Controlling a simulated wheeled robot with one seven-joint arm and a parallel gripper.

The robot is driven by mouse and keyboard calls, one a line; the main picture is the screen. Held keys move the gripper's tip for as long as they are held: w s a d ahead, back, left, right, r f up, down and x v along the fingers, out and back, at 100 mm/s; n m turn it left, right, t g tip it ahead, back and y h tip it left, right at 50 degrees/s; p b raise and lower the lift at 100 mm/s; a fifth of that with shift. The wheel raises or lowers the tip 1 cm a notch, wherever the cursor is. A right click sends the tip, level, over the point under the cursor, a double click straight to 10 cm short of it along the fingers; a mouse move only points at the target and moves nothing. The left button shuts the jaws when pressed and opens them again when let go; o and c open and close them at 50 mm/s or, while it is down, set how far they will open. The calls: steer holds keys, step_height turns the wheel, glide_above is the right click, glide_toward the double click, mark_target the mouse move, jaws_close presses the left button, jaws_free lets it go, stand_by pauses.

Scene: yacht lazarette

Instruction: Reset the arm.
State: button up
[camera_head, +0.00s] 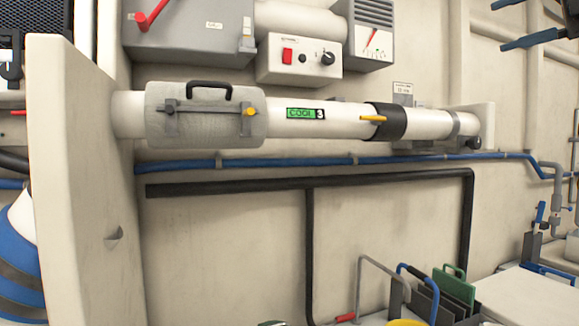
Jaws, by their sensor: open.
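My gripper (499,26) shows at the top right corner, cut off by the picture's edge. Its two dark fingers point left and are spread apart, with nothing between them. It appears up and to the right of the white pipe's right end. The rest of my arm is out of view.
A white pipe (345,116) with a grey clamped sleeve (205,122), a black collar and a green label "COOL 3" runs along the wall. Above are a red-switch box (300,58) and a gauge box (374,30). A cream panel (80,190) stands left. Handled items (455,287) crowd lower right.

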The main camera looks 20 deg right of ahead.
steer(key=w+f+m+t+h, duration=0.1)
steer(key=w+f+m, duration=0.3)
steer(key=f, duration=0.4)
steer(key=w+a+f+m+t, duration=0.1)
steer(key=w+f+m, duration=0.25)
steer(key=f, duration=0.45)
steer(key=w+f+m+t+h, duration=0.1)
steer(key=w+f+m, duration=0.25)
steer(key=f, duration=0.55)
steer(key=s+a+f+m+h, duration=0.2)
steer(key=a+f+m, duration=0.3)
steer(key=f, duration=0.7)
steer(key=s+a+f+m+h, duration=0.2)
steer(key=a+f+m, duration=0.3)
steer(key=f, duration=0.7)
steer(key=s+a+f+m+g+h, duration=0.1)
steer(key=s+a+f+m, duration=0.2)
steer(key=s+a+f, duration=0.35)
steer(key=s+a+f+m+g+h, duration=0.15)
steer(key=s+a+f, duration=0.25)
steer(key=s+f, duration=0.45)
steer(key=s+a+r+y, duration=0.1)
steer(key=s+a+r, duration=0.1)
steer(key=s, duration=1)
steer(key=s+a+r+y, duration=0.1)
steer(key=s+a+r, duration=0.1)
steer(key=s, duration=1.1)
steer(key=shift+a+m+g, duration=0.45)
steer(key=shift+a, duration=0.35)
steer(key=shift+s, duration=0.1)
